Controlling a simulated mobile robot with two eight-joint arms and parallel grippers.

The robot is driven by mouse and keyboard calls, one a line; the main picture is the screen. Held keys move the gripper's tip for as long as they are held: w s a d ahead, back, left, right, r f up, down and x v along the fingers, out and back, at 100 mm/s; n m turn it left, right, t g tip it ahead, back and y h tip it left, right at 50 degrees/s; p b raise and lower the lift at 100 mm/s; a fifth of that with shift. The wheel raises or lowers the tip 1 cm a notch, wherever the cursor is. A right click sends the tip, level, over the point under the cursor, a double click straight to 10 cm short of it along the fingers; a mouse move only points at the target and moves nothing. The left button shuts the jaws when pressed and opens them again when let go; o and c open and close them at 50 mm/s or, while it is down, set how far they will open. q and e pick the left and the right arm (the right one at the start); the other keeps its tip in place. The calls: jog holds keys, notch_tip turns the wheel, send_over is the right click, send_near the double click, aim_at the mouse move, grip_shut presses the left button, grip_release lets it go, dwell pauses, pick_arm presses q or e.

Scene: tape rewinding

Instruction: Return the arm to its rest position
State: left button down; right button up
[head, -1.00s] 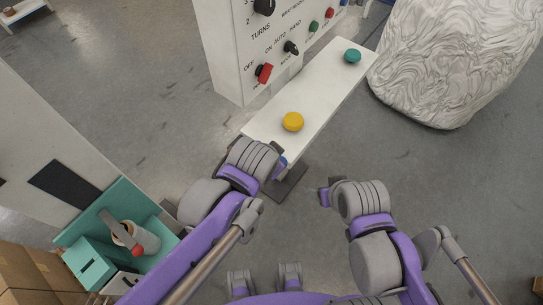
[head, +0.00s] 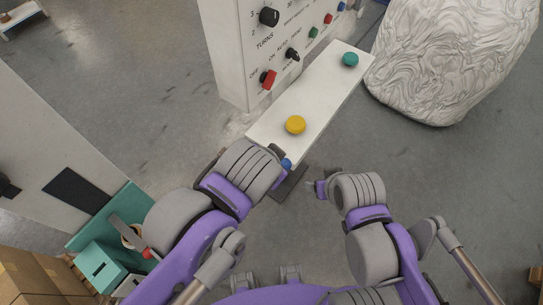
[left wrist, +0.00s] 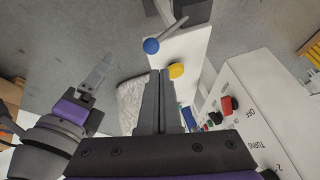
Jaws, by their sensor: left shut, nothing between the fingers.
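My left arm's wrist is low in the middle of the head view, in front of the near end of the white shelf (head: 335,85); its fingertips are hidden there. In the left wrist view my left gripper (left wrist: 160,76) is shut and empty, its tips seen against the shelf near the yellow button (left wrist: 176,70). My right arm is at the right of the head view. My right gripper (head: 318,188) is partly hidden behind its wrist, and it also shows at the left of the left wrist view (left wrist: 94,76). Its opening is unclear.
A control panel (head: 235,60) with knobs stands behind the shelf. The shelf bears a yellow button (head: 295,125) and a green button (head: 350,59); a blue ball (left wrist: 151,46) on a rod is near its end. Teal boxes (head: 100,268) stand lower left, a wrapped bulk (head: 450,60) upper right.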

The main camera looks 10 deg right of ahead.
pick_arm(q)
jog(key=shift+d, duration=0.15)
pick_arm(e)
jog(key=shift+d, duration=0.1)
pick_arm(q)
jog(key=s+a+f+n+y, duration=0.1)
jog(key=a+f+n, duration=0.4)
jog(key=a, duration=0.6)
jog(key=s+a+f+n+y, duration=0.1)
jog(key=a+f+n, duration=0.4)
jog(key=a, duration=0.7)
jog(key=shift+s+f+y, duration=0.2)
jog(key=shift+f+y, duration=0.15)
jog(key=shift+y, duration=0.05)
pick_arm(e)
jog(key=shift+c, duration=0.3)
